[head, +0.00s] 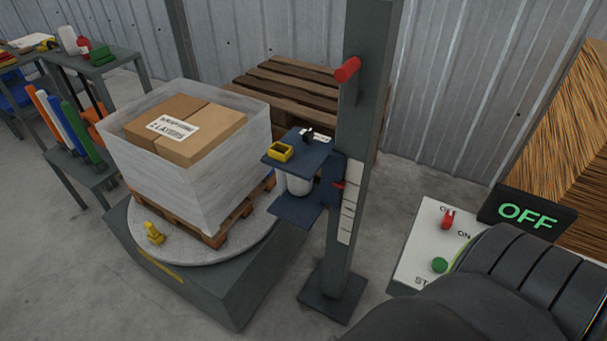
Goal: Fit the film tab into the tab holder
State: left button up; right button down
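A small yellow open-topped square piece (280,151) sits on the upper dark blue plate of the carriage (296,160) on the grey mast. A small yellow upright piece (153,233) stands on the turntable near its front left edge, beside the wrapped load. I cannot tell for certain which of these yellow pieces is the film tab and which is the tab holder. A white film roll (298,184) stands between the carriage plates, partly hidden. Neither gripper shows. A black part of my own arm fills the bottom right corner.
The round turntable (190,250) carries a wooden pallet with film-wrapped boxes (190,130). The grey mast (358,150) has a red handle (347,69). A control panel (425,235) has a red switch and green button; its sign (527,214) reads OFF. Floor is clear front left.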

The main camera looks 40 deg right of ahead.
aim_at(304, 201)
jog(key=i+j+u, duration=0.1)
jog(key=i+u, duration=0.35)
jog(key=i, duration=0.7)
